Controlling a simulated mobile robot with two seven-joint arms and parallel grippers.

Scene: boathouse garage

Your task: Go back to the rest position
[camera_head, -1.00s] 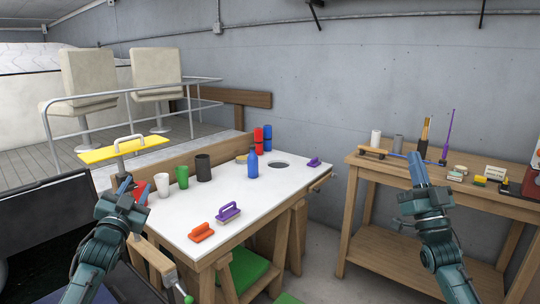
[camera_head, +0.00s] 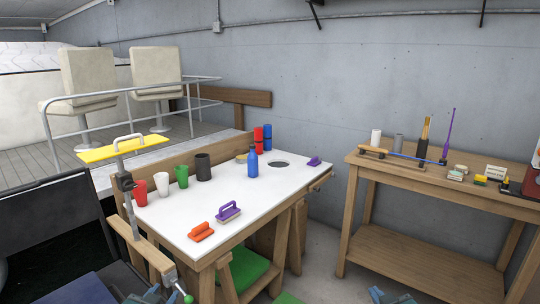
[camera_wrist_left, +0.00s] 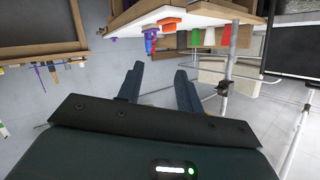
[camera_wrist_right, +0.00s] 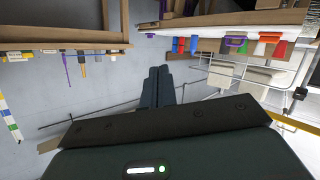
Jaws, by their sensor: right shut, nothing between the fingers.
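My left gripper (camera_head: 155,294) shows only as a sliver at the bottom edge of the head view, below the white table. In the left wrist view its two fingers (camera_wrist_left: 158,80) stand apart with nothing between them. My right gripper (camera_head: 388,296) also just shows at the bottom edge of the head view, in front of the wooden workbench. In the right wrist view its fingers (camera_wrist_right: 157,75) lie together and hold nothing. Both grippers are low and clear of the tabletops. Most of both arms is out of the head view.
The white table (camera_head: 285,185) bears a blue bottle (camera_head: 252,163), several cups, an orange brush (camera_head: 201,231) and a purple brush (camera_head: 228,211). The workbench (camera_head: 430,177) at right holds tools. Floor between them is partly clear.

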